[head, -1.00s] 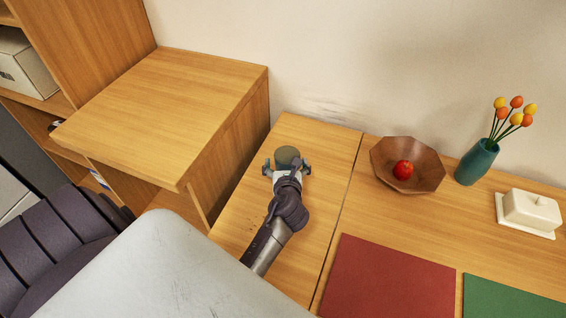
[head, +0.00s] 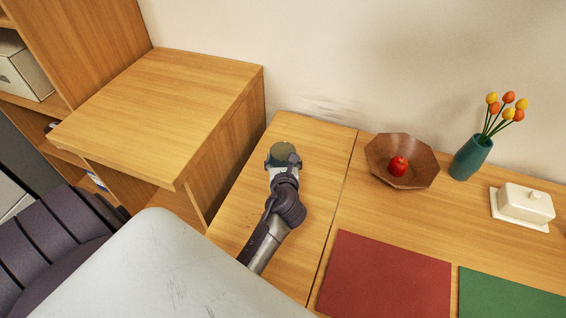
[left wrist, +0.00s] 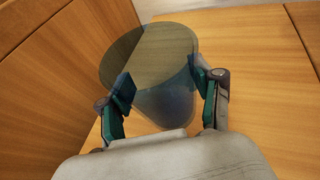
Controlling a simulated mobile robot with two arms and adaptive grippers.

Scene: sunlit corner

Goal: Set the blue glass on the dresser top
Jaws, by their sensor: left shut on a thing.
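The blue glass (left wrist: 150,80) is see-through and stands between the fingers of my left gripper (left wrist: 160,97) in the left wrist view. The fingers touch it on both sides. In the head view the glass (head: 283,150) shows as a round rim at the end of my left gripper (head: 283,162), over the wooden table (head: 318,185). I cannot tell whether its base touches the table. The dresser top (head: 165,95) is the bare, higher wooden surface to the left. My right gripper is not in view.
A wooden bowl (head: 377,167) with a red apple (head: 398,166), a teal vase (head: 471,157) of tulips and a white butter dish (head: 524,206) stand on the right. Red (head: 385,280) and green (head: 510,295) mats lie in front. The dresser's side (head: 232,140) rises beside the table.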

